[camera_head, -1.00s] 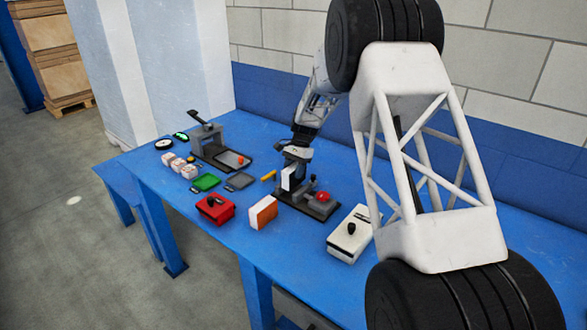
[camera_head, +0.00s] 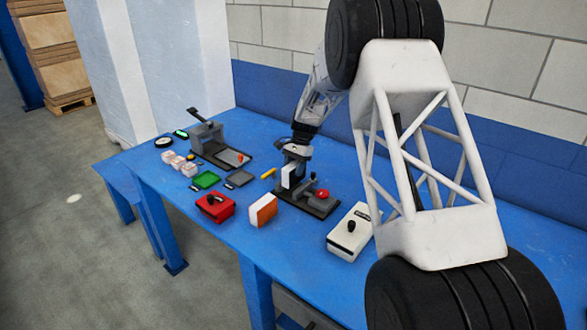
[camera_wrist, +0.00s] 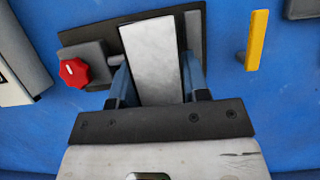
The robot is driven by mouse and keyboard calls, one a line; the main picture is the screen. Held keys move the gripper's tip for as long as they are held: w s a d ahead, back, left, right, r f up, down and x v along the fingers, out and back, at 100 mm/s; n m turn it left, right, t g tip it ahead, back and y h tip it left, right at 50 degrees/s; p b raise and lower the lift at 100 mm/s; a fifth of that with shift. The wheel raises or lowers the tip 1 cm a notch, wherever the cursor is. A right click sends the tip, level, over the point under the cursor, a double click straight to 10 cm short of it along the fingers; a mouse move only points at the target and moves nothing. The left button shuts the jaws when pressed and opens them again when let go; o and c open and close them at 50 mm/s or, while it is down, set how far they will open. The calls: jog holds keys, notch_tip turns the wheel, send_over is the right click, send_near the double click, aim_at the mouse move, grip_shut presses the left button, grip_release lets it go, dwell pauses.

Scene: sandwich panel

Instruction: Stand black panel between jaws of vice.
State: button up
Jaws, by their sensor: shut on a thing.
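The vice has a dark base plate (camera_head: 318,208), a grey jaw block and a red knob (camera_head: 322,193); the red knob also shows in the wrist view (camera_wrist: 75,72). My gripper (camera_wrist: 157,72) is shut on a slab with a whitish face (camera_wrist: 150,55), one finger on each side. The slab stands upright over the vice base in the head view (camera_head: 288,177). The grey jaw block with its screw is left of it in the wrist view, and a grey block (camera_wrist: 194,35) is close on its right. Its black side and lower edge are unclear, so seating cannot be told.
A yellow bar (camera_head: 269,173) lies beside the vice. An orange-and-white block (camera_head: 263,210), a red box (camera_head: 215,207) and a white box (camera_head: 350,236) stand in front. Green and grey trays and a lever device (camera_head: 207,138) are to the left.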

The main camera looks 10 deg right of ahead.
aim_at(291, 166)
jog(key=shift+f, duration=2)
dwell(1.9)
dwell(0.4)
jog(key=o, duration=0.9)
jog(key=shift+c, duration=1.1)
jog(key=shift+r, duration=0.15)
jog(key=shift+o, duration=0.7)
jog(key=shift+r, duration=4.1)
